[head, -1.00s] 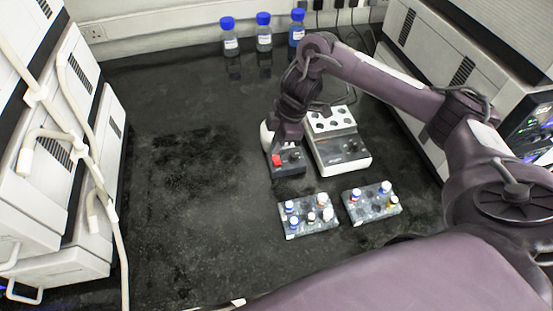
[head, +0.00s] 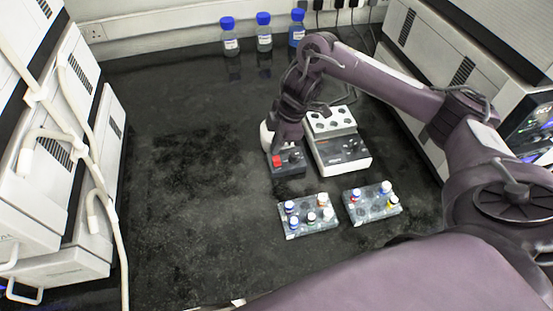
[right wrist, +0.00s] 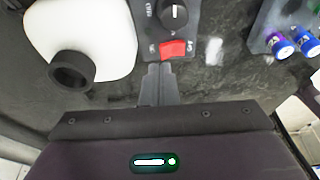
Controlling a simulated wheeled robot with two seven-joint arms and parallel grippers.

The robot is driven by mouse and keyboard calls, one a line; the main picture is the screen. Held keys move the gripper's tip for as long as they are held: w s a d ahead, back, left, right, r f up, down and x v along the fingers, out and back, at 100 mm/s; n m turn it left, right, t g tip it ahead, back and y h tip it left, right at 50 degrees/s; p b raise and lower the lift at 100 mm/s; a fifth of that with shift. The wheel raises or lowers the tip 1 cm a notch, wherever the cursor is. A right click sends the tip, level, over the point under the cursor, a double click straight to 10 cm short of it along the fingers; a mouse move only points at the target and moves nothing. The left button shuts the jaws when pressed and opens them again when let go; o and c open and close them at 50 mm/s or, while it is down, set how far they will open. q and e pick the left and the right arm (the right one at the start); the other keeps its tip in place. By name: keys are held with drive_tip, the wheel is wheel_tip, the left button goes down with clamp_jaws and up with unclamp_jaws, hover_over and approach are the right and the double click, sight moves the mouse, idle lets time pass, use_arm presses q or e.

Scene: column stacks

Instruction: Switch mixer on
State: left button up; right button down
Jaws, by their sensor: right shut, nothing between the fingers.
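In the right wrist view the red switch (right wrist: 172,49) sits below a round black knob (right wrist: 174,15) on the grey panel. My right gripper (head: 276,151) is shut and empty, pointing down at the mixer. In the right wrist view its fingertips (right wrist: 159,68) are right beside the switch's near edge; I cannot tell whether they touch it. I cannot make out the switch's position. My left gripper is out of view.
A white block heater (head: 347,151) stands right of the mixer. Two vial racks (head: 318,223) (head: 364,215) lie in front. Several blue-capped bottles (head: 264,40) stand at the back wall. White instruments flank both sides. The left half of the black bench is clear.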

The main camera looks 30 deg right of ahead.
sight(277, 156)
drive_tip(key=shift+f+b, duration=0.45)
drive_tip(key=shift+f, duration=0.5)
idle(0.6)
wheel_tip(277, 156, up, 5)
drive_tip(key=p, duration=0.5)
drive_tip(key=shift+r, duration=0.1)
idle(0.6)
